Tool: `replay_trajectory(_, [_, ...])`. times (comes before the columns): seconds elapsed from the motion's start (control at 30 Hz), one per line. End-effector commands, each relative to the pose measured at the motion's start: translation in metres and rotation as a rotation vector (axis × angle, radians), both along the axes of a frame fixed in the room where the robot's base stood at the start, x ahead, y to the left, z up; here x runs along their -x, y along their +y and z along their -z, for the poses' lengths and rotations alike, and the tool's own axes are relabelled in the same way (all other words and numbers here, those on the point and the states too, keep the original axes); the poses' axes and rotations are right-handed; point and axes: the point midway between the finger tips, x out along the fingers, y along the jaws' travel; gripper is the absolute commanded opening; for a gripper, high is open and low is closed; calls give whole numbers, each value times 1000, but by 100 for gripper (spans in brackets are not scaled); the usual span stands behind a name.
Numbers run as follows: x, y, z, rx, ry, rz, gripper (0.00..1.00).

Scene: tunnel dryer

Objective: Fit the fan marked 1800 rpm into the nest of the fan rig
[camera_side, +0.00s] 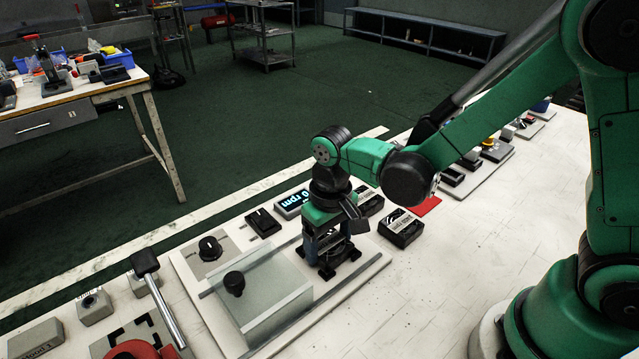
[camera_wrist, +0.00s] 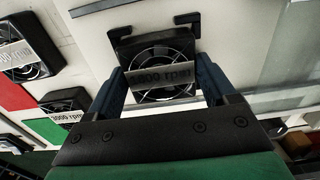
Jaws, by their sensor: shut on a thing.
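My gripper (camera_side: 328,255) points straight down over the rig plate (camera_side: 205,307), its fingers on two opposite sides of a square black fan (camera_wrist: 157,53). The fan's pale label ends in "00 rpm"; it looks like 1800, but the first digits are blurred. The nest's black corner brackets (camera_wrist: 122,33) show just beyond the fan's far edge in the wrist view. The fan is at the nest, low over the plate; I cannot tell whether it is fully seated. In the side view the fingers hide most of it.
Two other fans lie to the left in the wrist view, one (camera_wrist: 22,48) and one marked 3000 rpm (camera_wrist: 65,103). The rig carries a clear cover with a black knob (camera_side: 234,284), a dial (camera_side: 210,248) and an rpm display (camera_side: 291,204). The table's front right is clear.

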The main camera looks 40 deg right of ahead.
Motion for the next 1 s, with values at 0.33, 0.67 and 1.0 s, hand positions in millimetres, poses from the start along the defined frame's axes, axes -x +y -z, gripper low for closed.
replay_trajectory(0.33, [0, 0, 3, 0, 0, 0, 95])
replay_trajectory(0.67, [0, 0, 0, 0, 0, 0, 100])
replay_trajectory(1.0, [0, 0, -50, 0, 0, 0, 100])
